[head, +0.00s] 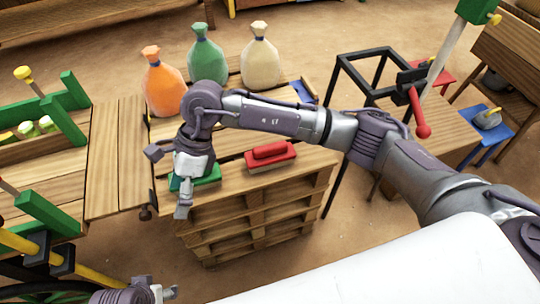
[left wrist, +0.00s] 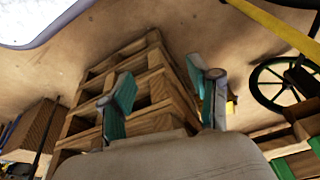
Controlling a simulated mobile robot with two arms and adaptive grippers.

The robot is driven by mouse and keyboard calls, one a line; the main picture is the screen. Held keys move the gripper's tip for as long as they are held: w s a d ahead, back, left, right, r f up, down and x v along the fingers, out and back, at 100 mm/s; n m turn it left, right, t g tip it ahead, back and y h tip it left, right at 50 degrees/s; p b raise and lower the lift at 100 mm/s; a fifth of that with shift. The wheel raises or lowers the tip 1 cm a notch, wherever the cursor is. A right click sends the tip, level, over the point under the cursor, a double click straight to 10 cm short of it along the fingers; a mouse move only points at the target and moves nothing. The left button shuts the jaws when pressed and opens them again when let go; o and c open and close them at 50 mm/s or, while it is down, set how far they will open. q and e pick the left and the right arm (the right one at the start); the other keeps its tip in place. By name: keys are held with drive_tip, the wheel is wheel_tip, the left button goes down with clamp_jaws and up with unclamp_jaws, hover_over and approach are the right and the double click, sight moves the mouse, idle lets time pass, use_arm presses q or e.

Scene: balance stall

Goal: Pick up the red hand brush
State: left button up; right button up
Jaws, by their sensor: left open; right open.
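The red hand brush (head: 270,152) lies on the wooden pallet stack, red side up with pale bristles underneath. My right gripper (head: 172,182) is open and points down at the left part of the stack, over a green hand brush (head: 208,178) that it partly hides. It is left of the red brush and apart from it. My left gripper (head: 160,290) is at the bottom left edge of the head view, low in front of the stack. In the left wrist view its two fingers (left wrist: 165,98) are spread and empty, with the pallet stack behind them.
Orange (head: 163,85), green (head: 206,55) and cream (head: 260,58) sacks stand at the back of the pallet stack (head: 258,218). A wooden table (head: 116,160) adjoins it on the left. A black frame (head: 345,85) and a stand with a red-handled device (head: 420,118) are on the right.

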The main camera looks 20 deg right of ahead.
drive_tip(key=w+d+t+h, duration=0.2)
drive_tip(key=w+d+h, duration=0.25)
drive_tip(key=d, duration=0.25)
drive_tip(key=t+h, duration=0.1)
drive_tip(key=h, duration=0.4)
approach(274, 154)
drive_tip(key=shift+h, duration=0.35)
drive_tip(key=f, duration=0.2)
drive_tip(key=d+f, duration=0.1)
drive_tip(key=f, duration=0.1)
drive_tip(key=w+f+b, duration=0.1)
drive_tip(key=f, duration=0.1)
drive_tip(key=shift+d, duration=0.2)
drive_tip(key=b+x, duration=0.1)
drive_tip(key=x, duration=0.4)
drive_tip(key=shift+f, duration=0.1)
drive_tip(key=shift+d+f, duration=0.15)
drive_tip(key=shift+f, duration=0.15)
drive_tip(key=c, duration=1.4)
use_arm(q)
drive_tip(key=v, duration=0.4)
drive_tip(key=shift+s+a+r, duration=0.1)
drive_tip(key=shift+s+r, duration=0.05)
drive_tip(key=shift+r, duration=0.2)
use_arm(e)
drive_tip(key=shift+o, duration=0.2)
drive_tip(key=shift+r, duration=0.15)
